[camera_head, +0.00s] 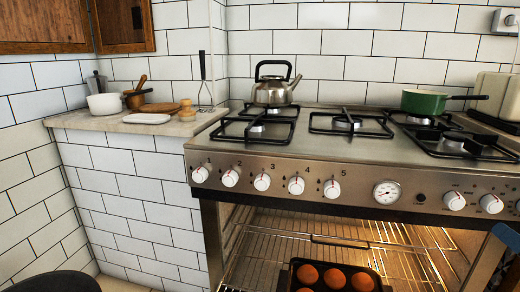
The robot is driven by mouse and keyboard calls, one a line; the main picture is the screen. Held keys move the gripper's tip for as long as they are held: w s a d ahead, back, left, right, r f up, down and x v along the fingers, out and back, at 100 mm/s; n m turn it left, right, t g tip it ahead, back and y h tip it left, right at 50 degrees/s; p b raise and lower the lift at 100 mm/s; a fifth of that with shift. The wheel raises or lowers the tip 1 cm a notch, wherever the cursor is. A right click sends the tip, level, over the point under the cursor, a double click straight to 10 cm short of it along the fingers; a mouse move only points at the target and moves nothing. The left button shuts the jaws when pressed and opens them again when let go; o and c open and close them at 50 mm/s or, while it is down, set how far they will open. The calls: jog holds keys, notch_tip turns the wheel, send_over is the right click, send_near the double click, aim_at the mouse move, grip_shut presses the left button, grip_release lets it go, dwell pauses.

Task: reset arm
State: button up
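My gripper does not show clearly in the head view. A dark rounded shape (62,283) is cut off at the lower left edge, and I cannot tell whether it is part of my arm or something else. The view faces a steel stove (330,68) with a lit, open oven cavity below its row of knobs.
A kettle (272,93) and a green pan (424,103) stand on the stove. A dark tray (384,287) with several brown round items is low in the oven, near wire racks (290,228). A counter (85,121) at left holds a white bowl (104,105) and boards.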

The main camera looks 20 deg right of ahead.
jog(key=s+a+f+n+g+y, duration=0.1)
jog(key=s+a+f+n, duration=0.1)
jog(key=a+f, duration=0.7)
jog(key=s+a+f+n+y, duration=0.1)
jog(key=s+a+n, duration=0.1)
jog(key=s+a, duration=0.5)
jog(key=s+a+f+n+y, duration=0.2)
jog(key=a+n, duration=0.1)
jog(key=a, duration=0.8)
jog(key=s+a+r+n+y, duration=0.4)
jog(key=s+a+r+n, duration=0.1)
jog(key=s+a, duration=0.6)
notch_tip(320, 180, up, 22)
jog(key=p, duration=2.1)
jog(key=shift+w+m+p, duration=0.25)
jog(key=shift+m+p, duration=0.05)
jog(key=shift+p, duration=0.1)
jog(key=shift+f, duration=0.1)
